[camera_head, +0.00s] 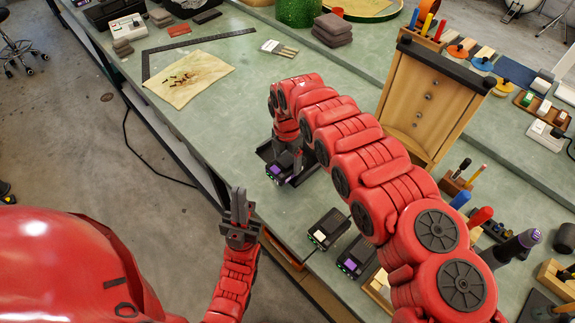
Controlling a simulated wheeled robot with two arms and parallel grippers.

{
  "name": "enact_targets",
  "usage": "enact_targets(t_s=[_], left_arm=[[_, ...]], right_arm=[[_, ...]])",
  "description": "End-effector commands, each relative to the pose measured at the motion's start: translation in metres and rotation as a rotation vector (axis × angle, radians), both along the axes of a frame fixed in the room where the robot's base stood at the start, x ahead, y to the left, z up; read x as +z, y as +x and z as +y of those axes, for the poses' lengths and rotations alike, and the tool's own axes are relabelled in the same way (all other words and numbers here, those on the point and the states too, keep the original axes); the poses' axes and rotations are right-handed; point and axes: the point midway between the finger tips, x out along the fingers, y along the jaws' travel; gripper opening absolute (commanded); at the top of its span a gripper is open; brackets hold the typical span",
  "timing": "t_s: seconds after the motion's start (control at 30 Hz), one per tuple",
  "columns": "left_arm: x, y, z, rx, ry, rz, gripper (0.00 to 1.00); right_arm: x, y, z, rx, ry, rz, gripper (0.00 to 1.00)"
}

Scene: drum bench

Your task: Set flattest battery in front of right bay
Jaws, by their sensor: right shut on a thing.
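My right gripper (287,150) points down at the left part of the green bench, shut on a dark battery (277,171) with a purple face. The battery is at a black tray-like piece (305,176); the gripper hides part of it, and I cannot tell whether it rests there. Two more dark batteries stand near the bench's front edge: one with a pale top (327,231) and one with a purple face (355,258). My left gripper (240,197) is off the front edge, empty, its fingers close together and pointing up.
A wooden panel box (432,100) stands at the back right. A tan cloth (188,79) and a black square ruler (205,38) lie at the left. Tools in holders (480,215) crowd the right.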

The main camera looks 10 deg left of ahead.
Motion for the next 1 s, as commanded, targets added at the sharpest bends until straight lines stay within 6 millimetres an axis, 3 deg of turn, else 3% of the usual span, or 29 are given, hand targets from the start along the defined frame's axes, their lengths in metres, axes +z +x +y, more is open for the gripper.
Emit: enact_targets(t_s=[0.17,0.47,0.93,0.97,1.0], left_arm=[[0.004,0.000,0.000,0.000,0.000,0.000,0.00],[0.009,0.000,0.000,0.000,0.000,0.000,0.00],[0.003,0.000,0.000,0.000,0.000,0.000,0.00],[0.005,0.000,0.000,0.000,0.000,0.000,0.00],[0.005,0.000,0.000,0.000,0.000,0.000,0.00]], right_arm=[[-0.002,0.003,0.000,-0.004,0.000,-0.002,0.00],[-0.033,0.002,0.001,-0.003,0.000,-0.004,0.00],[-0.039,0.003,-0.001,-0.003,-0.001,-0.004,0.00],[-0.038,0.003,-0.001,-0.003,-0.001,-0.004,0.92],[-0.037,0.003,-0.001,-0.003,-0.001,-0.004,1.00]])
